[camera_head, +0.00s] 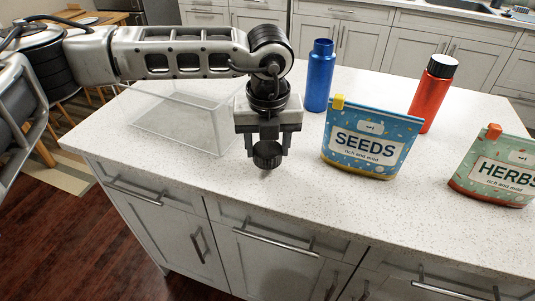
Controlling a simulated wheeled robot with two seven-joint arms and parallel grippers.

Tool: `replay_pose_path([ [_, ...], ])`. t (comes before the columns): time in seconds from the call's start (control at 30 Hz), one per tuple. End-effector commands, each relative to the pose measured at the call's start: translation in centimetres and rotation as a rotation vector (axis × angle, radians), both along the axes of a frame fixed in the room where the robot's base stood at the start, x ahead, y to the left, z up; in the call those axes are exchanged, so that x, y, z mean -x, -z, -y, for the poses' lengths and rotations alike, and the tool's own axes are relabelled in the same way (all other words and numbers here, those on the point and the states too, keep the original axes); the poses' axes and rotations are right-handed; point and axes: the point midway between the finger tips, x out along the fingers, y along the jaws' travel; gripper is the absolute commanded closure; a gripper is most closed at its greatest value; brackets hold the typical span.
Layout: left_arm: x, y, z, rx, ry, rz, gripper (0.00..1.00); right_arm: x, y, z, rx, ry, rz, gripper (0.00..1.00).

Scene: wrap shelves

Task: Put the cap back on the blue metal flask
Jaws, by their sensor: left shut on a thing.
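The blue metal flask (319,76) stands upright on the white speckled counter, its narrow neck bare with no cap on it. My left gripper (267,147) points down over the counter, in front and to the left of the flask. It is shut on a small round black cap (267,155). I cannot tell for sure whether the cap touches the counter. My right gripper is not in view.
A blue SEEDS pouch (368,143) stands right of my gripper, in front of the flask. A red flask with a black cap (434,95) and a green HERBS pouch (496,166) stand farther right. A clear open box (178,125) is on the left. The counter's front edge (300,216) is near.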

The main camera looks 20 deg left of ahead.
Motion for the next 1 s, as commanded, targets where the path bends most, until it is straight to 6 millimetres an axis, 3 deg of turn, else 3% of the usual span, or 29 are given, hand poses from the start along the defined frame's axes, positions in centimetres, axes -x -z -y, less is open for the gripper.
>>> replay_pose_path([
  [0.27,4.9,-5.9,1.1,0.002,0.007,0.007,0.71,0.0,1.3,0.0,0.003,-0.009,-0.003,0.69],
  [0.4,8.5,-7.4,1.8,0.001,0.007,0.004,0.71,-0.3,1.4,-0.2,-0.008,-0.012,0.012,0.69],
  [0.6,12.0,-9.1,2.5,-0.001,0.005,0.005,0.71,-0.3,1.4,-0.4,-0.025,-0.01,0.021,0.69],
  [0.8,13.5,-9.9,2.8,0.0,0.001,0.001,0.71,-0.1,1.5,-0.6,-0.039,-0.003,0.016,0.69],
  [1.0,13.7,-10.1,2.9,0.0,-0.001,0.001,0.71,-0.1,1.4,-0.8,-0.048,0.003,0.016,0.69],
])
